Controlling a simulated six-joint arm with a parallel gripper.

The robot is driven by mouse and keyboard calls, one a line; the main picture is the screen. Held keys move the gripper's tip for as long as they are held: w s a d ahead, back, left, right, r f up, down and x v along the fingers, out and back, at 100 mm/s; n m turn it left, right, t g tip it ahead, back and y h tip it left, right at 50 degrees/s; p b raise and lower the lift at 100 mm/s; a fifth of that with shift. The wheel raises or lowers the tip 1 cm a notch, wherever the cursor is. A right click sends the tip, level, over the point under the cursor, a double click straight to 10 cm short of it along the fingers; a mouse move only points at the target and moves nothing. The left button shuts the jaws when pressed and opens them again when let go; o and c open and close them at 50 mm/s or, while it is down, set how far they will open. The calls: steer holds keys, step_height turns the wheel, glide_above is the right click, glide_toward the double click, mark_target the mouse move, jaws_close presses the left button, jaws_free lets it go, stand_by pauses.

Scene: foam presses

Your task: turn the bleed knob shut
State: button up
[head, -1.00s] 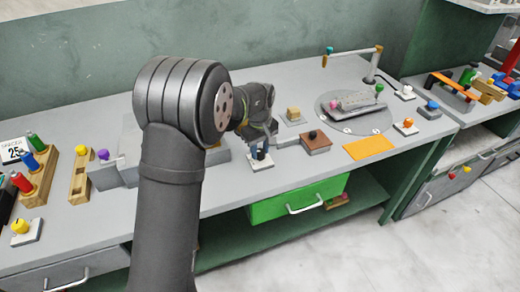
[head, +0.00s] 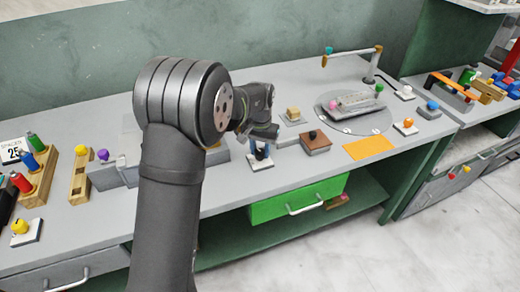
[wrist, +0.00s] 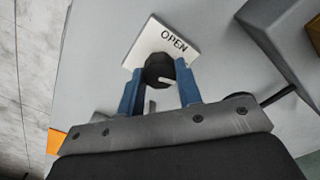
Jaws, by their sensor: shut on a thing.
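The bleed knob (wrist: 158,70) is dark and round, on a white plate (wrist: 150,42) marked OPEN. A pale mark shows on the knob, pointing roughly sideways in the wrist view. My gripper (wrist: 160,86) has blue fingers, one on each side of the knob, and is shut on it. In the head view my gripper (head: 261,151) is at the white plate (head: 261,164) near the bench's front edge, above the green drawer. The arm and fingers partly hide the knob there. Any other lettering on the plate is hidden or too small to read.
An orange mat (head: 369,147) lies farther right. The green drawer (head: 280,208) is below.

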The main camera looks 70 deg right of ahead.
mark_target(260, 151)
steer(key=shift+r+m, duration=0.1)
steer(key=shift+m, duration=1.5)
steer(key=o, duration=1)
step_height(260, 151, up, 17)
steer(key=shift+r, duration=0.2)
step_height(260, 151, down, 18)
steer(key=shift+r, duration=0.2)
